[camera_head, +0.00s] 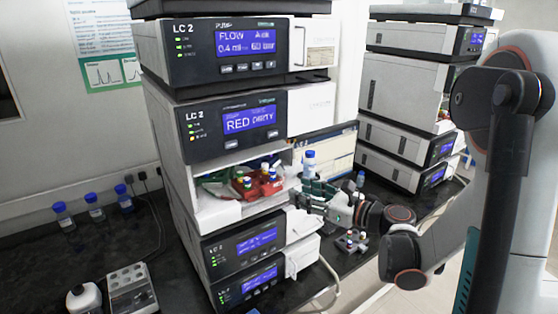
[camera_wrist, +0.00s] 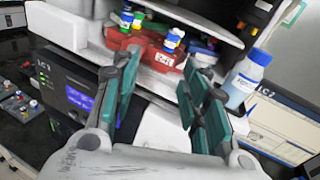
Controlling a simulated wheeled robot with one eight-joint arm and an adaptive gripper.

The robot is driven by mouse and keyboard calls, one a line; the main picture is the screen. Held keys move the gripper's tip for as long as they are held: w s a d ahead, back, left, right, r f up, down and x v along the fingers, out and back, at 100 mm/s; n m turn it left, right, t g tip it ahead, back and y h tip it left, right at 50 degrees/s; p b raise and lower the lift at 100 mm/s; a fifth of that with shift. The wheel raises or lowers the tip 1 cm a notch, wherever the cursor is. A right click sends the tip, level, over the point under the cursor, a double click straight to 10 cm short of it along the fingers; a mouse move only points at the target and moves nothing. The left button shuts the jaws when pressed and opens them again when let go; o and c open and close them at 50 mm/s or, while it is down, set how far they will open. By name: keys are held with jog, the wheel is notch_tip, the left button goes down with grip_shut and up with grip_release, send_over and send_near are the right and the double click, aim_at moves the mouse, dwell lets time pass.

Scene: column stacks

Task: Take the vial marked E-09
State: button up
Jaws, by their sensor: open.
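Several small vials with coloured caps stand in a red rack (camera_head: 262,192) inside the open compartment of the LC 2 stack. In the wrist view the red rack (camera_wrist: 143,48) holds a blue-capped vial (camera_wrist: 173,40) at its right and a few vials (camera_wrist: 132,18) with dark, yellow and green parts at its left. Their markings are too small to read, so I cannot tell which is E-09. My gripper (camera_wrist: 165,78) is open and empty, its fingers pointing toward the rack from just outside the compartment. In the head view my gripper (camera_head: 312,196) is right of the rack.
A blue-capped bottle (camera_wrist: 246,76) stands close to the right finger; it also shows in the head view (camera_head: 309,162). Compartment shelves lie above and below the rack. A small grey rack (camera_head: 351,241) sits on the bench. Blue-capped bottles (camera_head: 95,207) stand at left.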

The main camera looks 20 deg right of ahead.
aim_at(275, 173)
jog(key=shift+m+t, duration=0.4)
jog(key=shift+m, duration=0.2)
jog(key=x, duration=0.5)
jog(key=d+r+x, duration=0.1)
jog(key=x, duration=0.1)
jog(key=shift+w+a, duration=0.1)
jog(key=shift+w, duration=0.45)
jog(key=shift+w+a+r, duration=0.2)
jog(key=shift+w+a, duration=0.3)
jog(key=shift+w, duration=0.15)
jog(key=shift+w+a+r+b, duration=0.2)
jog(key=shift+w+a+b, duration=0.05)
jog(key=shift+b, duration=0.1)
jog(key=x, duration=0.3)
jog(key=shift+w+f, duration=0.3)
jog(key=shift+f, duration=0.05)
jog(key=shift+s+d+r, duration=0.1)
jog(key=shift+s+r, duration=0.05)
jog(key=shift+s, duration=0.1)
jog(key=c, duration=1)
jog(key=shift+o, duration=0.2)
